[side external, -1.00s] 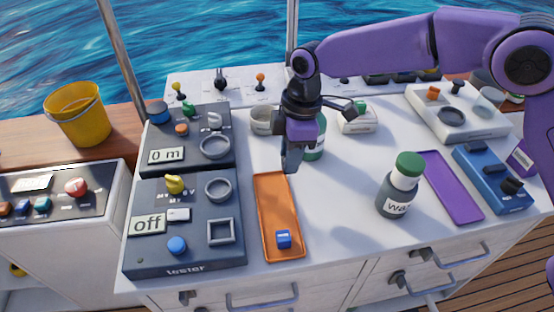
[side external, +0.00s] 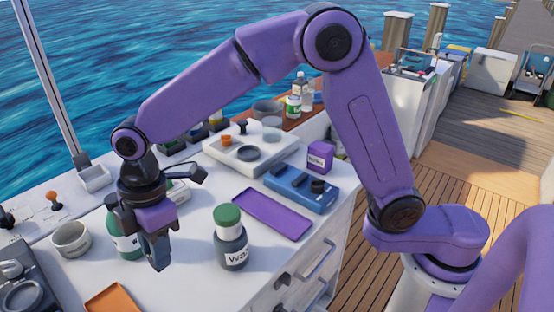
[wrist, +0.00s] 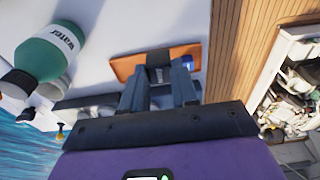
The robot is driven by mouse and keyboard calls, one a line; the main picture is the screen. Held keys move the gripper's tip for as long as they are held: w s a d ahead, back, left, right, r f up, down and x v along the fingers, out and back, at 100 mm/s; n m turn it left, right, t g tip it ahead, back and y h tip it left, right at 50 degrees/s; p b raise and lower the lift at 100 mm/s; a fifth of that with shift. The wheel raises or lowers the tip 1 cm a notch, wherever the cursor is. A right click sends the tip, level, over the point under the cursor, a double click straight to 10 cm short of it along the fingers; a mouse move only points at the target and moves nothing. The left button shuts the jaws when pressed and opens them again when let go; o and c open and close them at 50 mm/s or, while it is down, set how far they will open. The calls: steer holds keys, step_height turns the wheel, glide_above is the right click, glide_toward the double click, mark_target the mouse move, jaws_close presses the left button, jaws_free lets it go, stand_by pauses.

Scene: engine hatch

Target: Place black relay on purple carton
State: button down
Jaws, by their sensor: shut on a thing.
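The purple carton (side external: 320,156), a small box with a white label, stands at the right edge of the white counter, behind the blue device. My gripper (side external: 160,256) is far to its left, pointing down above the counter between two bottles. In the wrist view my gripper (wrist: 159,75) is shut on a small dark block, which I take for the black relay (wrist: 158,57). The fingers hide part of it, and it is hard to tell apart from them in the side view.
The dark bottle with a green cap (side external: 230,240) stands right of my gripper; the green bottle (side external: 128,243) is close on its left. A purple tray (side external: 272,213), the blue device (side external: 300,190) and a white panel (side external: 243,150) lie toward the carton. An orange tray (side external: 113,300) is at front left.

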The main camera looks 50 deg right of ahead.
steer(key=w+d+r+m, duration=0.2)
steer(key=d+m, duration=0.1)
steer(key=d, duration=0.7)
steer(key=w+d+r+m+t, duration=0.1)
steer(key=w+d+r+m, duration=0.15)
steer(key=d, duration=0.75)
steer(key=w+d+r+m, duration=0.1)
steer(key=d+m, duration=0.2)
steer(key=d, duration=0.7)
steer(key=s+d+r+m+h, duration=0.1)
steer(key=s+d+m, duration=0.5)
steer(key=d, duration=0.4)
steer(key=s+d+r+m, duration=0.2)
steer(key=s+d+m, duration=0.1)
steer(key=s+d, duration=0.65)
glide_toward(320, 146)
steer(key=shift+s+a+f+m, duration=0.25)
steer(key=shift+s+f, duration=0.05)
steer(key=shift+f, duration=0.1)
steer(key=shift+w+d+f, duration=0.2)
steer(key=shift+w+f, duration=0.3)
steer(key=shift+f, duration=1.65)
steer(key=shift+f, duration=0.15)
